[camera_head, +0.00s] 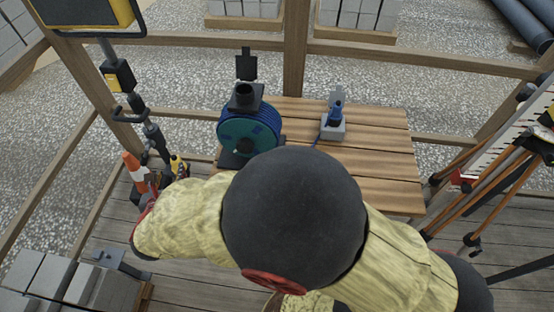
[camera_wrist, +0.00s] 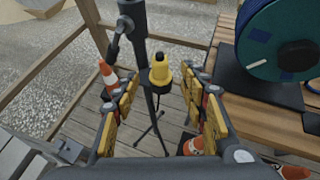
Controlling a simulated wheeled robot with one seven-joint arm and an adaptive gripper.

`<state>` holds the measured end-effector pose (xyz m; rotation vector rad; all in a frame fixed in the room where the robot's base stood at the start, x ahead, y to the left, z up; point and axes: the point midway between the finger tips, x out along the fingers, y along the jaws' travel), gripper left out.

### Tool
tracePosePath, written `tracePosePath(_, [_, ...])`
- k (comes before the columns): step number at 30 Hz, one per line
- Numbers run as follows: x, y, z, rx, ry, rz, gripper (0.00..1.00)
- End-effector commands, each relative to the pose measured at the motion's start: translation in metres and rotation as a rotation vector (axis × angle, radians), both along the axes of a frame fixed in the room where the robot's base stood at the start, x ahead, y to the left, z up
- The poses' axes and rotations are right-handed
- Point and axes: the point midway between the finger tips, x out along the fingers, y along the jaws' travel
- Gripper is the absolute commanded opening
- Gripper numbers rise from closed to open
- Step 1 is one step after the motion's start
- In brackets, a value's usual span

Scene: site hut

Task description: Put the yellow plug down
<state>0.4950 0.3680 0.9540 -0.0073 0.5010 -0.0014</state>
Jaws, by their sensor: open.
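The yellow plug (camera_wrist: 160,70) stands upright in the wrist view, apparently on a small dark holder at the side of a black pole stand (camera_wrist: 137,30). In the head view the yellow plug (camera_head: 177,164) shows small beside the stand, left of the wooden table. My gripper (camera_wrist: 160,92) is open, with its yellow-padded fingers to the left and right of the plug and a gap on both sides. In the head view my gripper (camera_head: 160,188) is mostly hidden by my arm.
A blue cable reel (camera_head: 248,128) and a grey socket box with a blue plug (camera_head: 336,112) are on the wooden table (camera_head: 375,150). An orange-white cone (camera_head: 134,170) stands left of the pole. Grey blocks (camera_head: 60,280) lie lower left; tripods (camera_head: 500,180) stand right.

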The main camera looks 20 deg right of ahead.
Motion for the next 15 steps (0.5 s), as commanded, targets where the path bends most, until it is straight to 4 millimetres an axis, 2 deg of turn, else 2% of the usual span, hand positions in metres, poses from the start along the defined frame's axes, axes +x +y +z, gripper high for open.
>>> tracePosePath(4, [0.013, -0.001, 0.021, -0.048, 0.002, 0.085, 0.43])
tracePosePath(8, [0.035, -0.009, 0.069, -0.207, -0.018, 0.315, 0.43])
tracePosePath(11, [0.043, -0.027, 0.112, -0.407, -0.061, 0.547, 0.43])
tracePosePath(15, [0.032, -0.067, 0.160, -0.751, -0.146, 0.857, 0.43])
